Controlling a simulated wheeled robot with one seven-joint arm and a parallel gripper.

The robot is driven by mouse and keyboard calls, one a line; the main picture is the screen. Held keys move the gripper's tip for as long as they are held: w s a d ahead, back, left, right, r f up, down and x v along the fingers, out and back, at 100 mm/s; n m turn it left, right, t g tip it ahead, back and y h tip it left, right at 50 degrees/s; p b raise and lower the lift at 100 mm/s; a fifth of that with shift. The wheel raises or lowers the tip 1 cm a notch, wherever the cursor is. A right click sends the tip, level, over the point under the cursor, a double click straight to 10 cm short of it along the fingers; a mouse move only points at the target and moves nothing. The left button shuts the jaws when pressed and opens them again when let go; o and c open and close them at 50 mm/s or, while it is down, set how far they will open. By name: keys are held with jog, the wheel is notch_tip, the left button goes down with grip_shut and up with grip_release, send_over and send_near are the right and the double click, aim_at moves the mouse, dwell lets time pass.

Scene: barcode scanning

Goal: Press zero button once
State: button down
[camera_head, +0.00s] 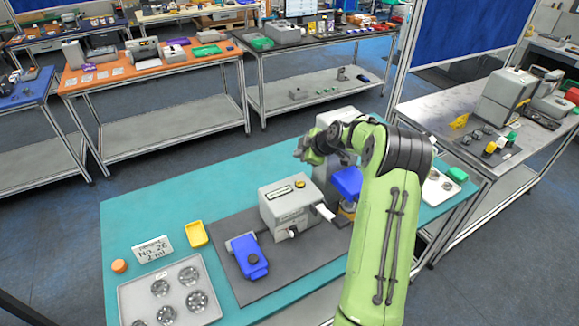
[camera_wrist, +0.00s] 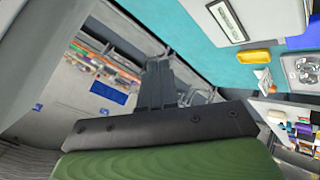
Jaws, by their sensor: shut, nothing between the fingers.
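A grey box-shaped device (camera_head: 290,206) stands on a dark mat on the teal table. Its top has a narrow display strip (camera_head: 282,191) and a small yellow button (camera_head: 300,184); no zero mark is legible. My gripper (camera_head: 303,152) is above and behind the device, apart from it, and looks small and partly merged with the wrist. In the wrist view, the dark fingers of my gripper (camera_wrist: 158,70) are together and empty. The display strip (camera_wrist: 227,17) shows at the top right of that view, off to the side of the fingers.
A blue device (camera_head: 248,257) sits left on the dark mat (camera_head: 275,283). A yellow tray (camera_head: 196,233), a "No. 26" sign (camera_head: 152,250), an orange round thing (camera_head: 119,266) and a grey tray (camera_head: 133,301) with metal parts are farther left.

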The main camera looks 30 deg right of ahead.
jog(key=s, duration=0.1)
jog(key=b, duration=0.4)
send_over(302, 185)
notch_tip(302, 185, down, 8)
jog(key=shift+w+f, duration=0.15)
jog(key=shift+f, duration=0.05)
jog(key=shift+f+b, duration=0.3)
jog(key=shift+f, duration=0.1)
dwell(1.6)
jog(key=shift+f+b, duration=0.35)
jog(key=shift+b, duration=0.4)
jog(key=shift+f+b, duration=0.4)
jog(key=shift+b, duration=0.2)
dwell(0.5)
jog(key=shift+r, duration=0.85)
